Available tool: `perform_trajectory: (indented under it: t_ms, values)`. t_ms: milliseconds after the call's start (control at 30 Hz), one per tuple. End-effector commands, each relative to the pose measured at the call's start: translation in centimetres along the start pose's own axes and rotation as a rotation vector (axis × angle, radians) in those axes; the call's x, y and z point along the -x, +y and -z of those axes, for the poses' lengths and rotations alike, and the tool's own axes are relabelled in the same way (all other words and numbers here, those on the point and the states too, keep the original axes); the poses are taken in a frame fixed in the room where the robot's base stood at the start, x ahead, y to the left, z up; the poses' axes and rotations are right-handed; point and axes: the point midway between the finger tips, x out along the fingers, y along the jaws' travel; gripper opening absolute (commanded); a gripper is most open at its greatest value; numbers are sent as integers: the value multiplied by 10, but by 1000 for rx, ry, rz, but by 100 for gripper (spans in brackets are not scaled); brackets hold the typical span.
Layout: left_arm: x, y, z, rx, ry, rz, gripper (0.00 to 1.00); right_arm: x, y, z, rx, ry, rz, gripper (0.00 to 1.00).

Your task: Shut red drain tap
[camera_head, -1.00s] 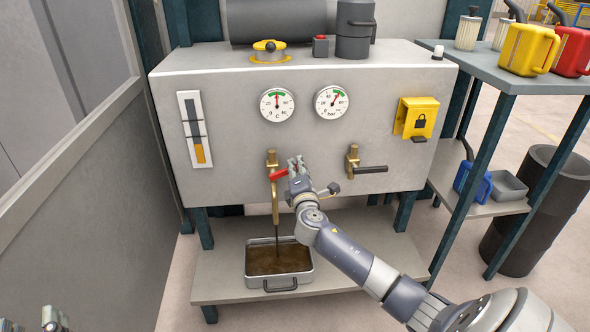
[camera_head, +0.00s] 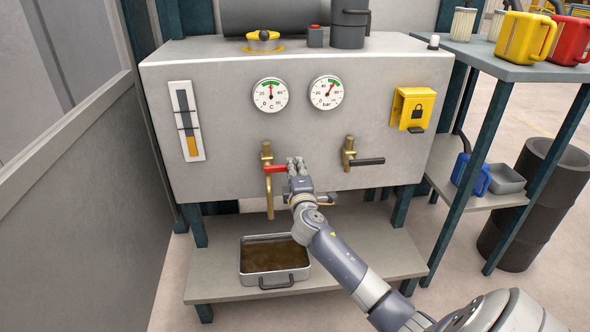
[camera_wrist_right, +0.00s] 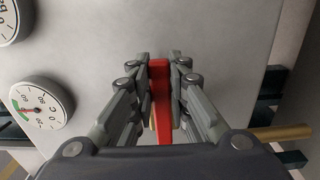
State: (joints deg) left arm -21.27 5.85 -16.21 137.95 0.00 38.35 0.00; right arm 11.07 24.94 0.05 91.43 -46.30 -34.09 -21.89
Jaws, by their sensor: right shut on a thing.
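The drain tap has a brass body and spout (camera_head: 269,200) on the front of the grey tank, left of centre. Its red lever (camera_head: 274,169) points right, roughly level, across the tap. My right gripper (camera_head: 295,164) is shut on the lever's right end. In the right wrist view the red lever (camera_wrist_right: 161,95) lies between the two fingers (camera_wrist_right: 160,72). No liquid stream shows below the spout. A metal tray (camera_head: 274,263) with brown liquid stands on the low shelf under it. My left gripper is out of view.
A second brass tap with a black lever (camera_head: 366,162) is to the right. Two gauges (camera_head: 270,95), a sight glass (camera_head: 186,120) and a yellow lock box (camera_head: 412,109) are on the tank front (camera_head: 230,150). A side shelf (camera_head: 475,60) with cans stands at the right.

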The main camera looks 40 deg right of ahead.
Motion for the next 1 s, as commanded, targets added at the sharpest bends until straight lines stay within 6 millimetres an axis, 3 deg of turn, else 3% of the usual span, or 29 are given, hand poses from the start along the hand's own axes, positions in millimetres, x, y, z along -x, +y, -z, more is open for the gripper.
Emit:
perform_trajectory:
  t_ms: [333, 367, 433, 800, 1000]
  values:
    - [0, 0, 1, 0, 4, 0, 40, 0, -3, 0, -16, -2, 8, 0]
    - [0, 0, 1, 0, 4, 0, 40, 0, -3, 0, -17, -2, 8, 20]
    - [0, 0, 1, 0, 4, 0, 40, 0, -3, 0, -16, -2, 8, 36]
    - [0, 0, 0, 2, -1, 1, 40, 2, -2, 0, -10, 0, 4, 37]
    - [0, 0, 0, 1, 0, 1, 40, 21, -3, 1, -10, 2, 5, 37]
